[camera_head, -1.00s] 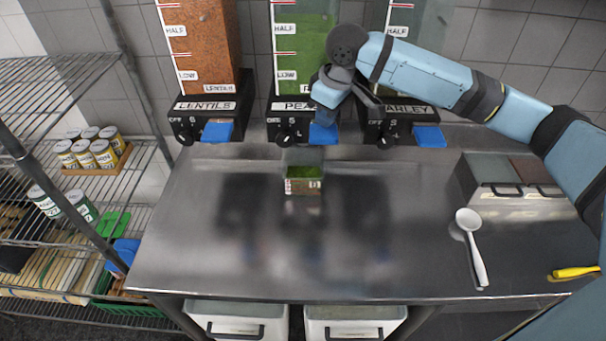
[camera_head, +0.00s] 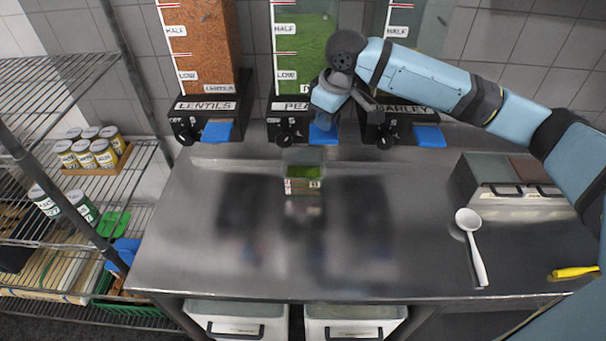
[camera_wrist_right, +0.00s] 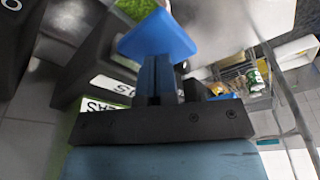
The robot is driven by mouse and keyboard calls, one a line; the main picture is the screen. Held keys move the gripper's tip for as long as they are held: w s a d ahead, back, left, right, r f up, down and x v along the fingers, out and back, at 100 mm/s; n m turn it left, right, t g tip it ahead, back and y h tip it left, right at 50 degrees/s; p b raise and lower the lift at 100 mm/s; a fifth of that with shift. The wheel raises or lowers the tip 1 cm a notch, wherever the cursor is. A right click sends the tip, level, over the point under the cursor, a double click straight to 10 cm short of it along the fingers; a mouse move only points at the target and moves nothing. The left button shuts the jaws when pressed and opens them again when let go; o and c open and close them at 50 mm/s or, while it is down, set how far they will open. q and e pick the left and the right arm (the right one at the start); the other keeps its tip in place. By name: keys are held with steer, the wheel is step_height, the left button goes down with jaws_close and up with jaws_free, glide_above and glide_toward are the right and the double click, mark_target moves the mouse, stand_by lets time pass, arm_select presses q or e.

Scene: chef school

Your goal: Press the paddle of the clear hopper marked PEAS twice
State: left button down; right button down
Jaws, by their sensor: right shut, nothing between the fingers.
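The clear hopper marked PEAS (camera_head: 303,45) holds green peas and stands on a black base in the middle of three hoppers. Its blue paddle (camera_head: 322,134) sticks out at the front, partly hidden by my right gripper (camera_head: 324,121). In the right wrist view the gripper (camera_wrist_right: 158,62) is shut and empty, its fingertips at the blue paddle (camera_wrist_right: 157,35); I cannot tell how firmly they touch. A clear container (camera_head: 304,172) with some green peas in it stands on the counter below the hopper. My left gripper is not in view.
The LENTILS hopper (camera_head: 203,50) stands to the left and the BARLEY hopper (camera_head: 405,115) to the right, each with a blue paddle. A white spoon (camera_head: 473,250) and a yellow-handled tool (camera_head: 575,272) lie on the steel counter (camera_head: 220,270). A wire shelf with cans (camera_head: 103,152) is at left.

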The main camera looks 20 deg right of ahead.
mark_target(325, 133)
steer(key=shift+f, duration=1.9)
steer(key=shift+r, duration=0.1)
steer(key=shift+r+p, duration=1.3)
steer(key=shift+p, duration=0.4)
steer(key=shift+r, duration=1.05)
steer(key=shift+r, duration=2.5)
